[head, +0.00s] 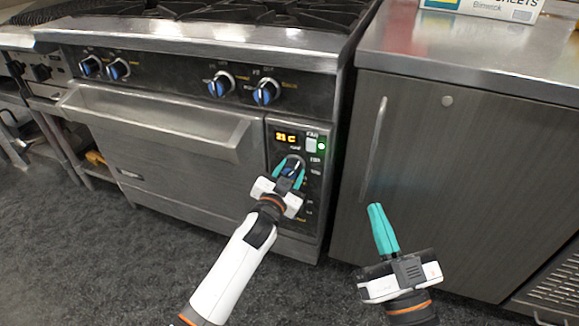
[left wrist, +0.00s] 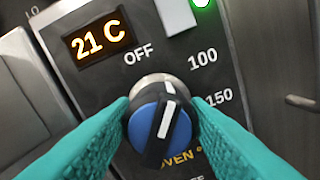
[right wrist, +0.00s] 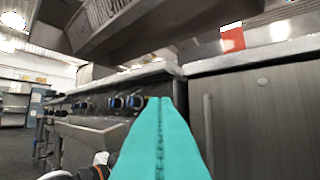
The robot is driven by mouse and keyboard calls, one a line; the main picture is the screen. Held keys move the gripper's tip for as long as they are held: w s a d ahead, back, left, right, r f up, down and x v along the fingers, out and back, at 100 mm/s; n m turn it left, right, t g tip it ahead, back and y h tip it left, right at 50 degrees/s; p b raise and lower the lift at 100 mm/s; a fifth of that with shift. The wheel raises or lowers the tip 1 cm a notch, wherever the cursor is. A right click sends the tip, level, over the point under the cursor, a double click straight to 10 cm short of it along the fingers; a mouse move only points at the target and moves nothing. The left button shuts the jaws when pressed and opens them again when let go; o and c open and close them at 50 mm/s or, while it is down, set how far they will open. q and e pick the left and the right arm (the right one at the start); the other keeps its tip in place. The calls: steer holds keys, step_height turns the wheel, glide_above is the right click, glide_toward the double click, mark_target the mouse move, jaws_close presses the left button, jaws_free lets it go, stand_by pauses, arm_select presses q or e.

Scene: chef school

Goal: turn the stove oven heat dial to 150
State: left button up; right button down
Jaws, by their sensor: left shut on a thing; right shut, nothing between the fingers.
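The oven heat dial (left wrist: 160,122) is a round knob with a blue face, a black grip bar and a white line. In the left wrist view the line points up, between the OFF mark (left wrist: 138,55) and the 100 mark (left wrist: 203,58). The 150 mark (left wrist: 218,98) is to the right. My left gripper (head: 290,164) is shut on the dial, one teal finger on each side. The fingers partly hide the lower lettering. My right gripper (head: 376,208) is shut and empty, in front of the grey cabinet, right of the stove.
The display (left wrist: 97,38) reads 21 C, with a lit green light (head: 321,146) beside it. The oven door handle (head: 160,122) projects left of the panel. Other blue knobs (head: 221,85) line the stove above. The grey cabinet (head: 470,180) with a vertical handle stands at right.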

arm_select(q)
steer(key=m+p, duration=0.2)
steer(key=m, duration=0.3)
steer(key=shift+m, duration=0.8)
steer(key=m, duration=0.3)
steer(key=shift+d+f, duration=0.1)
steer(key=m, duration=0.4)
steer(key=shift+f+m+p, duration=0.1)
steer(key=shift+m+p, duration=0.2)
steer(key=shift+p, duration=0.1)
arm_select(e)
step_height(320, 180, down, 11)
steer(key=d+g+h, duration=0.2)
steer(key=g+h, duration=0.1)
steer(key=g, duration=0.5)
steer(key=shift+s+f+g, duration=0.2)
steer(key=shift+g, duration=0.1)
steer(key=shift+f, duration=0.1)
arm_select(q)
steer(key=o, duration=1)
steer(key=shift+c, duration=0.2)
arm_select(e)
steer(key=shift+s, duration=0.1)
arm_select(q)
steer(key=shift+s, duration=0.1)
